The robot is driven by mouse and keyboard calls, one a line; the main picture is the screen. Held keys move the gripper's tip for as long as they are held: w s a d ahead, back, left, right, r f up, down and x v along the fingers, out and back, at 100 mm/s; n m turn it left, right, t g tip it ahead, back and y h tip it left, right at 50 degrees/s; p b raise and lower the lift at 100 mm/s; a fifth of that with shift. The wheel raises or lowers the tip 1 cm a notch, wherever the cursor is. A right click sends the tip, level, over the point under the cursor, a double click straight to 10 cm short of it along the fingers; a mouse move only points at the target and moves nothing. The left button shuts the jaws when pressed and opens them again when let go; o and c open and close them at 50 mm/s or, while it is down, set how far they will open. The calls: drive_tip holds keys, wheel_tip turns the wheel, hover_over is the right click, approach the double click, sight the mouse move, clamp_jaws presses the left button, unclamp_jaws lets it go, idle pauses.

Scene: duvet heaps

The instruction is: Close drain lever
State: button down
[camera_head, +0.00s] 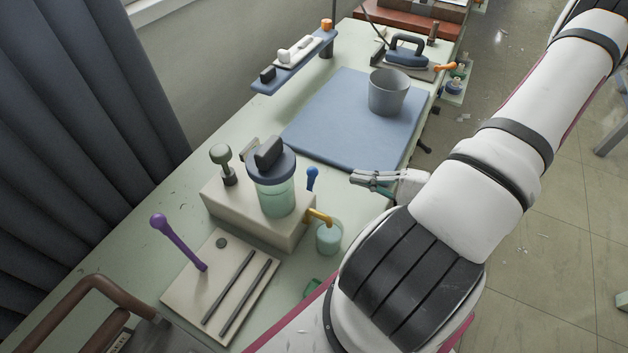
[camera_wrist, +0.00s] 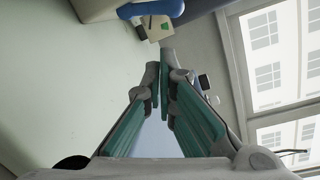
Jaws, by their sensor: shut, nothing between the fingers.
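A beige block (camera_head: 262,222) on the table carries a clear tank (camera_head: 276,196) with a dark blue lid. A short blue lever (camera_head: 312,178) with a rounded knob stands upright at the block's far right edge. A blue rounded bar (camera_wrist: 150,9), apparently this lever, shows at the top of the wrist view. An orange spout (camera_head: 319,215) points from the block over a small cup (camera_head: 328,238). My gripper (camera_head: 354,178) is shut and empty, right of the blue lever and apart from it. Its fingertips (camera_wrist: 165,75) meet in the wrist view. No lever is labelled as the drain.
A purple lever (camera_head: 178,241) rises from a beige plate (camera_head: 196,268) with two dark rods. A grey-green knob (camera_head: 222,160) stands left of the tank. A grey bucket (camera_head: 388,94) stands on a blue mat (camera_head: 330,118) behind. The table between mat and block is mostly clear.

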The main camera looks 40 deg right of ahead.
sight(311, 181)
drive_tip(key=t+h, duration=0.1)
drive_tip(key=d+m+t+h+b, duration=0.1)
drive_tip(key=shift+s+d+f+h, duration=0.1)
drive_tip(key=shift+s+f+h, duration=0.25)
drive_tip(key=shift+h, duration=0.05)
drive_tip(key=x, duration=1)
drive_tip(key=shift+s+a+r+p, duration=0.2)
drive_tip(key=shift+s+a+p, duration=0.05)
drive_tip(key=shift+s+a, duration=0.2)
drive_tip(key=shift+s+a+r+p, duration=0.25)
drive_tip(key=shift+s+a, duration=0.1)
drive_tip(key=shift+a, duration=0.1)
drive_tip(key=shift+s+a+r, duration=0.2)
drive_tip(key=shift+s+a, duration=0.2)
drive_tip(key=shift+a, duration=0.2)
